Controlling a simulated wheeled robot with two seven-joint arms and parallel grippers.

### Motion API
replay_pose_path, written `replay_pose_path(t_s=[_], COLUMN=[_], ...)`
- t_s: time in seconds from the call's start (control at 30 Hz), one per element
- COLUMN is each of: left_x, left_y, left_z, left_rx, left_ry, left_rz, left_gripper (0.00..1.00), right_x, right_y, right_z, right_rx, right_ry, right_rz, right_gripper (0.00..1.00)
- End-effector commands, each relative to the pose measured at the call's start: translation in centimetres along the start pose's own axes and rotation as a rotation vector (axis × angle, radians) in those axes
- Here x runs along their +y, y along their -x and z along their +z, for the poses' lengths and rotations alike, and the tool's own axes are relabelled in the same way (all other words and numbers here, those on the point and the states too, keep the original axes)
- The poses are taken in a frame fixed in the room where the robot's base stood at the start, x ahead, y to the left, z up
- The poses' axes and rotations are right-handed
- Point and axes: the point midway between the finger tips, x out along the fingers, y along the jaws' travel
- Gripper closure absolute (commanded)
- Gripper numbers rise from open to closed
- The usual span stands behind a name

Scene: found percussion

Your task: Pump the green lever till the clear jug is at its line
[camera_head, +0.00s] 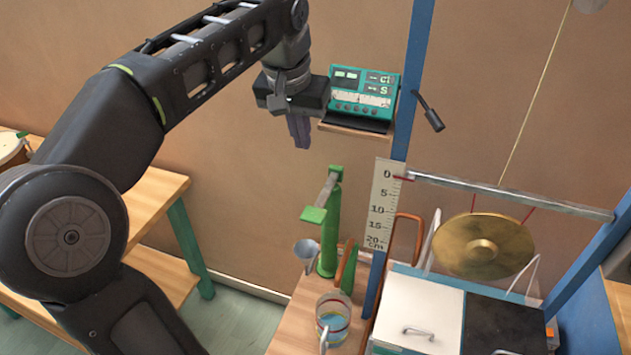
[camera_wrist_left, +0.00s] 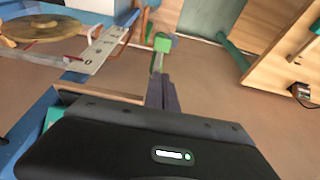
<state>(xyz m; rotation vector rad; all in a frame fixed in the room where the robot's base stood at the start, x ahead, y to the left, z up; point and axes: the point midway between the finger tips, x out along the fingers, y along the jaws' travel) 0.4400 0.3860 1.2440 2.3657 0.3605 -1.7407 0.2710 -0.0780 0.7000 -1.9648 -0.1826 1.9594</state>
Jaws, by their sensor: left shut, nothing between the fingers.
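The green lever (camera_head: 315,214) is a flat green paddle on a grey bar, joined to the top of a green pump post (camera_head: 329,240). The clear jug (camera_head: 332,318) stands on the wooden bench below, with bluish liquid inside and coloured bands around it; I cannot tell the level against its line. My left gripper (camera_head: 301,143) is shut and empty, pointing down, above and a little left of the lever and apart from it. In the left wrist view the gripper (camera_wrist_left: 161,82) points toward the green paddle (camera_wrist_left: 162,43). My right gripper is not in view.
A grey funnel (camera_head: 306,250) sits beside the post. A teal device (camera_head: 362,93) stands on a small shelf close to my gripper. A ruler (camera_head: 382,205), a blue upright and a hanging gong (camera_head: 483,246) are to the right. A wooden table (camera_head: 155,200) is at left.

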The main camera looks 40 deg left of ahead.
Motion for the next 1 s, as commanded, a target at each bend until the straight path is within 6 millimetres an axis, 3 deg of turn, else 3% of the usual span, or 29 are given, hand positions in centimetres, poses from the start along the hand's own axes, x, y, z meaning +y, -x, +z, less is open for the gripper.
replay_pose_path(t_s=[0.37, 0.57, 0.77, 1.0], left_x=[-0.1, 0.0, 0.0, 0.0], left_y=[0.3, -0.6, -3.2, -7.8], left_z=[0.3, 0.4, 0.6, 0.7], left_rx=[-0.016, -0.016, -0.015, -0.016], left_ry=[0.002, 0.002, 0.001, 0.000], left_rz=[-0.004, -0.004, -0.003, -0.003], left_gripper=[1.00, 1.00, 1.00, 1.00], right_x=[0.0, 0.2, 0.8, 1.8], right_y=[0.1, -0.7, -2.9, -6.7], right_z=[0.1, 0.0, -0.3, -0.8], right_rx=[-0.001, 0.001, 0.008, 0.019], right_ry=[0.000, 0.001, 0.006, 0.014], right_rz=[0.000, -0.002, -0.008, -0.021], right_gripper=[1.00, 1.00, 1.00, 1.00])
